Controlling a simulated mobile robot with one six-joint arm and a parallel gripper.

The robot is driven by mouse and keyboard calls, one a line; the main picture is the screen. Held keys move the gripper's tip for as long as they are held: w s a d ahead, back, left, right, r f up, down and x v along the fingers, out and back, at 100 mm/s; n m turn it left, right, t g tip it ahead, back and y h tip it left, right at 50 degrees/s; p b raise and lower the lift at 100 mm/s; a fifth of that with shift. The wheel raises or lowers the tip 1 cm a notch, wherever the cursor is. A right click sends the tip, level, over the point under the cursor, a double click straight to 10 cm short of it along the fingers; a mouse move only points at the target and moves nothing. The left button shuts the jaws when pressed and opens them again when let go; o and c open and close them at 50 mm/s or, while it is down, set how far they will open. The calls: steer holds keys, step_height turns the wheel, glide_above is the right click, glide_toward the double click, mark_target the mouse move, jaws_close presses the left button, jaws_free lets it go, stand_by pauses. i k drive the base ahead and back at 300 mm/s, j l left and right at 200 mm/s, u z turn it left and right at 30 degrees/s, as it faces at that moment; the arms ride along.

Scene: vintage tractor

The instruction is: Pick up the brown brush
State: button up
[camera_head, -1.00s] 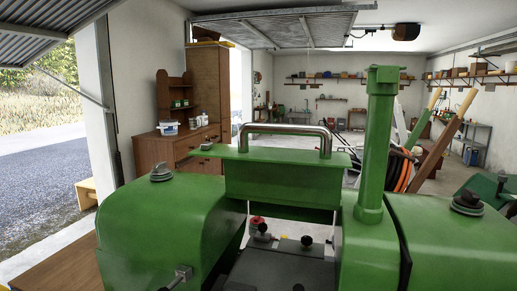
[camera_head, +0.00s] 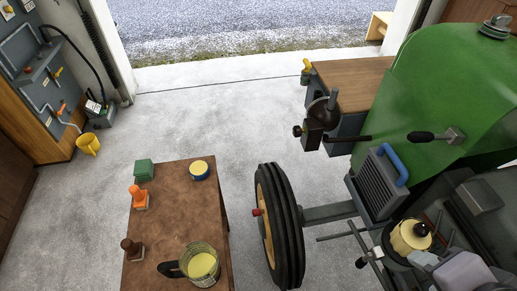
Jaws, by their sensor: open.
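The brown brush (camera_head: 131,247) stands upright near the left front edge of a small brown table (camera_head: 175,222), at the lower left of the head view. It looks like a dark brown knob on a paler base. My gripper is not in view.
An orange brush-like piece (camera_head: 138,197), a green block (camera_head: 143,171), a yellow-and-blue tin (camera_head: 199,169) and a mug of yellow liquid (camera_head: 203,265) share the tabletop. The green tractor (camera_head: 432,95) and its wheel (camera_head: 283,225) stand to the right.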

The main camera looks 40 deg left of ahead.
mark_target(135, 251)
steer(key=u, duration=3.05)
steer(key=i+j+u, duration=0.25)
steer(key=i+j, duration=0.55)
steer(key=i, duration=0.05)
